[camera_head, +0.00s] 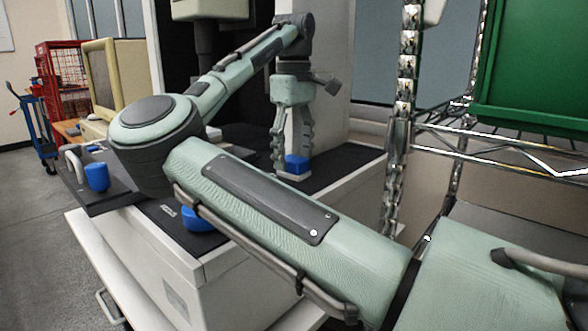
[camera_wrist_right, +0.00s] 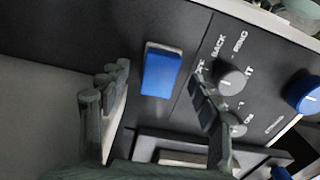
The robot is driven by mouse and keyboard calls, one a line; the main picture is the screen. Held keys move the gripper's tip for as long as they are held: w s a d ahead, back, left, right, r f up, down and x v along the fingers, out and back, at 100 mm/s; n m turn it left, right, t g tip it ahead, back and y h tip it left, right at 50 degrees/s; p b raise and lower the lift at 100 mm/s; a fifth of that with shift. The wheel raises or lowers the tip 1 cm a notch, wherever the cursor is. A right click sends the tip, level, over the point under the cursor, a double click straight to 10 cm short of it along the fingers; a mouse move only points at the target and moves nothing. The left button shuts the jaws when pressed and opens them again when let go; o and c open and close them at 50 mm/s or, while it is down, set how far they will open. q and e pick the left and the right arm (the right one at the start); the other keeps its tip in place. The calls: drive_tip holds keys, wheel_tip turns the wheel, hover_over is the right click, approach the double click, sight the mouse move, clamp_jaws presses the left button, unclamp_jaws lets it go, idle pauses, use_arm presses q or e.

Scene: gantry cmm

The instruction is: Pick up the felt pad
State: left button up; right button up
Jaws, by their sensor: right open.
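A small blue block with a pale edge, which I take to be the felt pad (camera_head: 297,163), lies on the dark top of the machine in the head view. It also shows in the wrist view (camera_wrist_right: 161,74), ahead of the gap between the fingers. My right gripper (camera_head: 292,152) points down at it, with its fingers spread and nothing held. In the head view the fingers partly cover the pad. I cannot tell whether a finger touches it. My left gripper is in neither view.
A blue knob (camera_wrist_right: 303,95) and a dark dial (camera_wrist_right: 231,77) with lettering are beside the pad in the wrist view. A wire shelf (camera_head: 500,150) with a green bin (camera_head: 535,70) stands at the right. A pale machine column (camera_head: 335,60) rises behind the gripper.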

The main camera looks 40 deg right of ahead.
drive_tip(key=shift+f, duration=0.95)
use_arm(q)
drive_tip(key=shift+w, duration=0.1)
use_arm(e)
drive_tip(key=c, duration=1.2)
drive_tip(key=shift+r, duration=0.15)
drive_tip(key=shift+c, duration=0.2)
